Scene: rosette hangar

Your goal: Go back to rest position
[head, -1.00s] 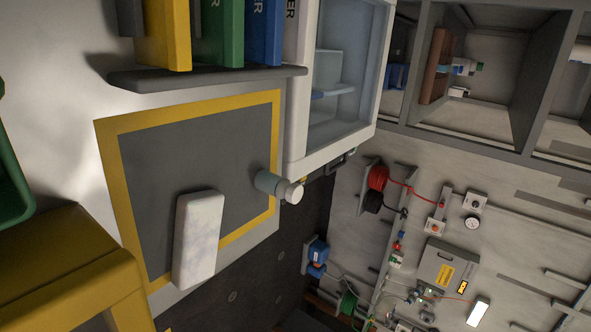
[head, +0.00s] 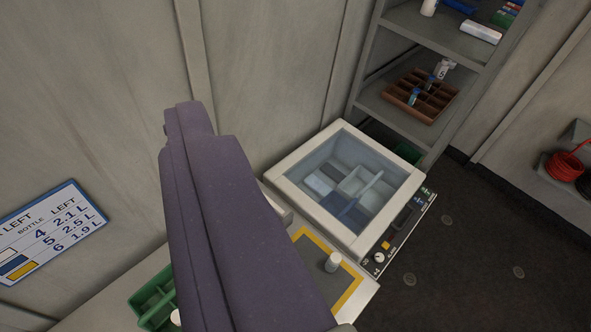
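My gripper is not clearly in view. A large purple link (head: 225,215), which looks like part of my own arm, fills the lower middle of the head view and hides much of the bench. A small white-capped bottle (head: 332,262) stands upright on a dark mat (head: 308,256) with a yellow border, to the right of the purple link. No finger or held thing shows, so I cannot see whether my gripper is open or shut.
A glass-lidded white box (head: 322,228) stands on the bench behind the mat. A green crate (head: 150,297) is at lower left, partly hidden. A grey shelf rack (head: 400,113) with a brown compartment tray (head: 435,108) stands behind. A bottle sign (head: 50,235) hangs at left. Dark floor is clear at right.

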